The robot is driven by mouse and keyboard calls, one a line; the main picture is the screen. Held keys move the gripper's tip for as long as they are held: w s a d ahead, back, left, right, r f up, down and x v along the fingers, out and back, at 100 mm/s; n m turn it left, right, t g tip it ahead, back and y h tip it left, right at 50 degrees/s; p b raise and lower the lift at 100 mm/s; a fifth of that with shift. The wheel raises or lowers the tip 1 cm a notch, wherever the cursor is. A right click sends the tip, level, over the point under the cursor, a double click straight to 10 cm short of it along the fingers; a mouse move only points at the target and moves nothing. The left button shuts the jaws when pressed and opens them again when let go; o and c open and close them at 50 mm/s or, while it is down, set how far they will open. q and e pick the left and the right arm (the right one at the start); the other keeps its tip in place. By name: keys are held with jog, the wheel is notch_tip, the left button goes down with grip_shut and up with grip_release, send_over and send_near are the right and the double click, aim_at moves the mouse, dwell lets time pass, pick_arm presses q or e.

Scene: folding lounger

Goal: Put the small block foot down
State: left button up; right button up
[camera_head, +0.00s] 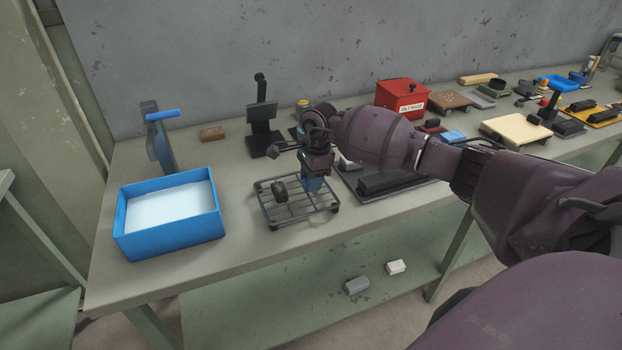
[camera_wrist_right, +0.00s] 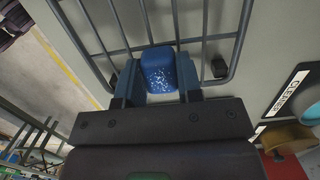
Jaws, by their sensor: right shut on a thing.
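The small block foot (camera_head: 312,183) is blue and sits between the fingers of my right gripper (camera_head: 318,174). In the right wrist view the block (camera_wrist_right: 158,70) has white specks on its near face, and my right gripper (camera_wrist_right: 157,82) is shut on it from both sides. A black wire rack (camera_head: 296,215) on short feet stands on the bench. The block is at the rack's right half, over its bars; I cannot tell whether it touches them. My left gripper is not in view.
A blue tub (camera_head: 170,248) with pale contents stands left of the rack. A black stand (camera_head: 264,135) is behind it. A dark tray (camera_head: 352,190) lies close on the right, under my arm. The bench's front edge is just before the rack.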

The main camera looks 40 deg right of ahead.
jog(key=shift+f, duration=0.1)
jog(key=o, duration=0.9)
